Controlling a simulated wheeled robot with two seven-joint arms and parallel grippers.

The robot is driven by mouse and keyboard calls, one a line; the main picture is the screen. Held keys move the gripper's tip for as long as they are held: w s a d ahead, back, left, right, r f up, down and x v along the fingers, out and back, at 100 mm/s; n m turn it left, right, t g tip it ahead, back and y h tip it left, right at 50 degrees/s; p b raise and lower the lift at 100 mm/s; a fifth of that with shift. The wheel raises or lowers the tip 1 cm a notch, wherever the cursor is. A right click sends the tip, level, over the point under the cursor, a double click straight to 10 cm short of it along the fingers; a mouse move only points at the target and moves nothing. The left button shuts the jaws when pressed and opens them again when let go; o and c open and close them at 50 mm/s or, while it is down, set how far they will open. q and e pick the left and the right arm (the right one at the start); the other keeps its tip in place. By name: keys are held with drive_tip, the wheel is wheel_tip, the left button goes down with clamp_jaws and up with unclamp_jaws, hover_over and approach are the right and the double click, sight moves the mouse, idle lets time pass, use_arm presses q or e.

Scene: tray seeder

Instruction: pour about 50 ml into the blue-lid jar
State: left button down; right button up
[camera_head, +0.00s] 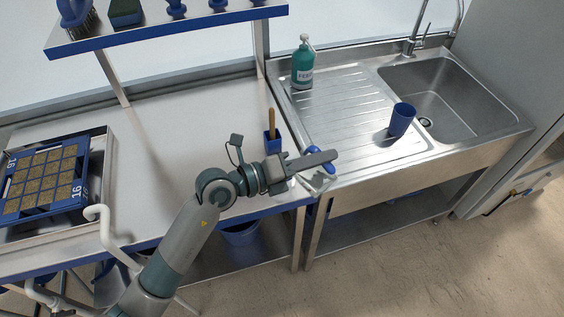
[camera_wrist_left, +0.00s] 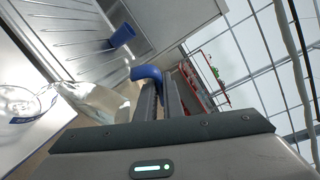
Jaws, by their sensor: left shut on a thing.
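My left gripper (camera_head: 330,160) is shut on the blue handle (camera_wrist_left: 148,73) of a clear vessel (camera_wrist_left: 105,100), at the front right end of the bench near the sink unit. In the head view the gripper hides most of this vessel. In the left wrist view a second clear rounded shape (camera_wrist_left: 22,103) with a blue marking shows at the left edge. I cannot tell whether it is a jar or part of the held vessel. I see no jar that clearly has a blue lid. My right gripper is not in view.
A blue cup (camera_head: 402,120) stands on the steel drainboard (camera_head: 345,107), left of the basin (camera_head: 440,85). A green bottle (camera_head: 302,68) stands behind. A blue holder (camera_head: 272,144) with a wooden handle is on the bench. A seed tray (camera_head: 75,146) lies far left. The bench middle is clear.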

sight(332, 183)
use_arm(q)
drive_tip(key=shift+w+a+r, duration=0.1)
drive_tip(key=shift+r, duration=0.1)
idle(0.6)
drive_tip(key=s+d+m+p, duration=0.1)
drive_tip(key=p, duration=0.1)
drive_tip(key=shift+f+y+p, duration=0.3)
drive_tip(key=shift+f, duration=0.05)
drive_tip(key=f+m, duration=0.1)
drive_tip(key=s+d+f+m+y+p, duration=0.1)
drive_tip(key=f, duration=0.1)
drive_tip(key=s+d+f+m+p, duration=0.1)
drive_tip(key=shift+f+t+y, duration=0.3)
drive_tip(key=shift+f+y, duration=0.1)
drive_tip(key=shift+f, duration=0.15)
drive_tip(key=shift+w, duration=0.1)
